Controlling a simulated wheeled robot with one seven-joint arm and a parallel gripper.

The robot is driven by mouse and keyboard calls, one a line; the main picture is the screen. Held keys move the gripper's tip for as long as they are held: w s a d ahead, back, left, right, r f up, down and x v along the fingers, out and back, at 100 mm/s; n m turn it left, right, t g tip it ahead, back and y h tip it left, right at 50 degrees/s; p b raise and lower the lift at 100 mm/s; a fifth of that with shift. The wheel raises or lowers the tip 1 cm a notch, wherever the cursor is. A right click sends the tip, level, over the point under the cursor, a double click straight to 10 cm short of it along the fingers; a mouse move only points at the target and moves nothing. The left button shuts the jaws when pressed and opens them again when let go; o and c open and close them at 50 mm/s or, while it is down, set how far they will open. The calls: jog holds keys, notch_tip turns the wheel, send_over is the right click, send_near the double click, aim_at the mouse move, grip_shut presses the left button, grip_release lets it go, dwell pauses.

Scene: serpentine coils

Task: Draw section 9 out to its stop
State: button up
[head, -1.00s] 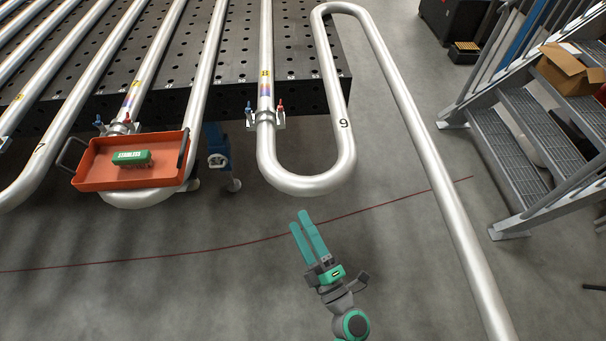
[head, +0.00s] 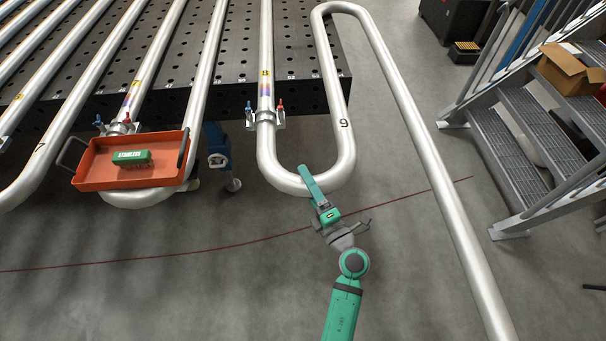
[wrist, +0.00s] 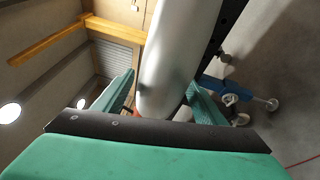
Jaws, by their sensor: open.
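Section 9 (head: 343,150) is a silver serpentine pipe with a black "9" on it. Its near U-bend hangs out past the front edge of the dark perforated table, over the floor. My gripper (head: 309,182) is at the bottom of this U-bend. In the wrist view the pipe (wrist: 178,60) runs between the two teal fingers (wrist: 160,98), one on each side of it. The fingers look apart, with the pipe between them; whether either touches it I cannot tell.
The perforated table (head: 230,85) carries more pipes and clamps (head: 264,116). Metal stairs (head: 530,120) with a cardboard box (head: 568,70) stand at right. Floor in front is open.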

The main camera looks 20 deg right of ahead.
jog(key=shift+w+a+r, duration=0.15)
jog(key=shift+w, duration=1.1)
jog(key=shift+c, duration=0.4)
grip_shut()
